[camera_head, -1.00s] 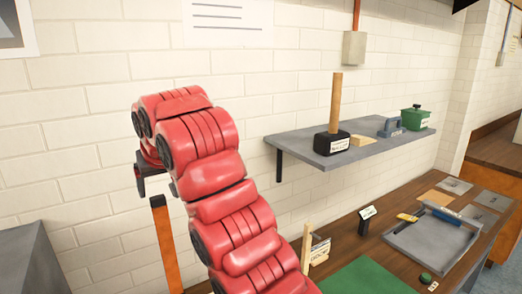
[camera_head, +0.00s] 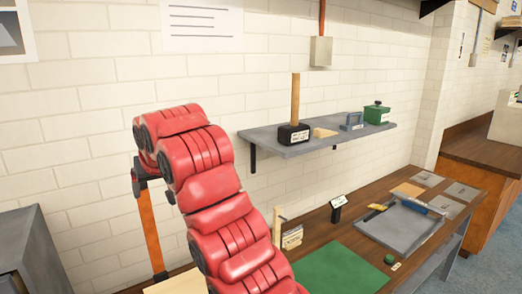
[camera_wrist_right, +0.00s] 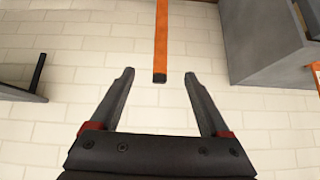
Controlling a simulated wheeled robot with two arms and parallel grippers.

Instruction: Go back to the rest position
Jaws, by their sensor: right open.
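My right arm (camera_head: 210,190) is red and rises from the lower middle of the head view, bending over at its top. Its gripper (camera_wrist_right: 158,76) is open in the right wrist view, with two dark fingers apart and nothing held between them. In the head view only a small dark part of the gripper shows at the arm's far end, mostly hidden by the arm. An orange post (camera_head: 151,235) with a dark end stands just beyond it. That post also shows in the wrist view (camera_wrist_right: 161,40), in line with the gap between the fingers. My left gripper is not in view.
A wall shelf (camera_head: 330,142) holds a mallet (camera_head: 294,132), a wood block, a blue-grey tool and a green box (camera_head: 377,114). A workbench (camera_head: 318,222) bears a green mat (camera_head: 342,268) and a grey tray (camera_head: 378,232). A grey cabinet (camera_head: 35,235) stands at left.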

